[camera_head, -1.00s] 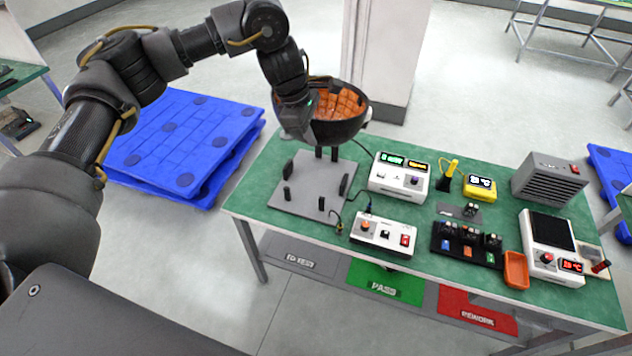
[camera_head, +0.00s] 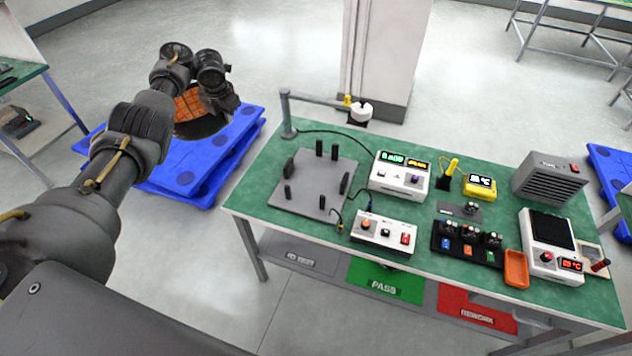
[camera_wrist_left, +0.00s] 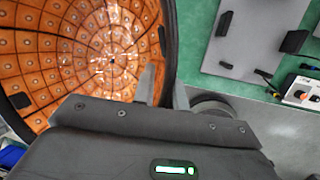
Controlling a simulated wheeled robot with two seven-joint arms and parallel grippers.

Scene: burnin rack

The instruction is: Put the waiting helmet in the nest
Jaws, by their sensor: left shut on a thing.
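The helmet (camera_head: 188,104) is a dark shell with an orange tiled inside. In the head view it is in the air at the left, in front of the blue pallets. My left gripper (camera_head: 226,103) is shut on its rim. In the left wrist view the helmet's orange inside (camera_wrist_left: 85,55) fills the upper left, with the gripper fingers (camera_wrist_left: 163,88) at its rim. The nest (camera_head: 310,186) is a grey plate with several black upright posts on the green table, and it is empty. It shows in part in the wrist view (camera_wrist_left: 258,35). My right gripper is out of view.
The green table (camera_head: 262,172) also bears a white meter box (camera_head: 400,176), a white button box (camera_head: 384,233), a black tray (camera_head: 467,245) and an orange bin (camera_head: 516,269). A post with a swing arm (camera_head: 288,112) stands at the nest's far side. Blue pallets (camera_head: 215,165) lie left.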

